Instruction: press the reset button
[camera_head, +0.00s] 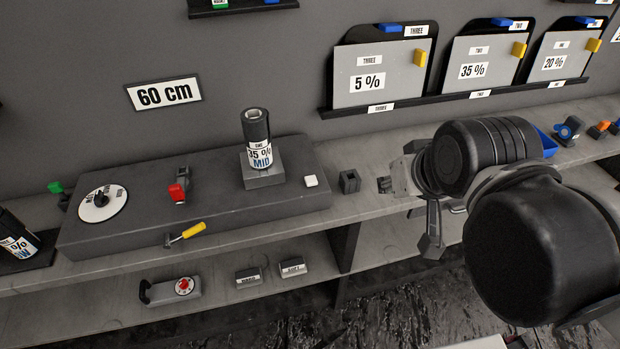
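No button in view carries a legible "reset" label. A small white square button (311,181) sits on the right end of the dark grey console (225,207). A small device (160,293) with a round red button (184,286) lies on the lower shelf, below the console's left half. My gripper (420,215) is right of the console, over the shelf edge, and touches neither button. Its grey fingers are partly hidden by my black arm links, so its opening is unclear. I see nothing held in it.
The console bears a white dial (103,203), a red-knobbed part (177,192), a yellow-handled lever (187,233) and an upright film roll (257,140) on a block. A small dark block (349,181) stands between console and gripper. Tint panels (381,74) stand behind.

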